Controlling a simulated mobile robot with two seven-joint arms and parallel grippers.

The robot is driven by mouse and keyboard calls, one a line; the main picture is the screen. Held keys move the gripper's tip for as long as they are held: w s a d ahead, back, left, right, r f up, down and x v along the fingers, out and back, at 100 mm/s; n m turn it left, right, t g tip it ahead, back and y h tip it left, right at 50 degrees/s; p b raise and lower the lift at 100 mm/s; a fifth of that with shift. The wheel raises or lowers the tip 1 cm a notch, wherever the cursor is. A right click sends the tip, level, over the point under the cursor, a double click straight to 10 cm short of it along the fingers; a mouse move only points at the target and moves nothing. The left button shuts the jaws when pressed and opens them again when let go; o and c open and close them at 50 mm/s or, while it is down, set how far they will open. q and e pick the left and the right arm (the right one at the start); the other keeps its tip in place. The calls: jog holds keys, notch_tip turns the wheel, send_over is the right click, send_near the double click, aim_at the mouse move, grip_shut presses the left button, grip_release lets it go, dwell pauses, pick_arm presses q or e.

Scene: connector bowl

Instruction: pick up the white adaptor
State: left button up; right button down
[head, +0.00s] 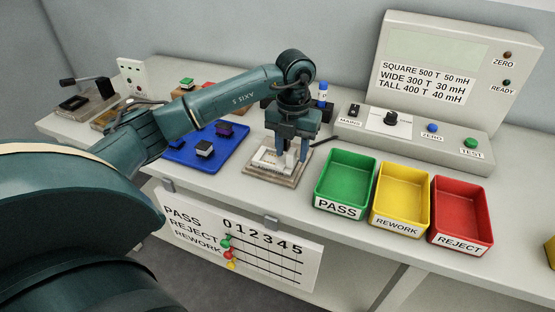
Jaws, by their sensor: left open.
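My left gripper (289,152) points down over a small pale fixture (268,176) near the middle of the bench. Its jaws are open. A small white block, which looks like the white adaptor (290,160), shows between and just below the fingers on the fixture. The fingers partly hide it, so I cannot tell whether they touch it. My right gripper is not in view.
A blue tray (185,162) with several dark blocks lies left of the fixture. Green (345,176), yellow (401,196) and red (460,209) bins stand to the right. A grey tester (425,80) stands behind them. A blue-capped bottle (322,94) is behind the gripper.

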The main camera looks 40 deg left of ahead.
pick_arm(q)
grip_shut()
dwell(0.4)
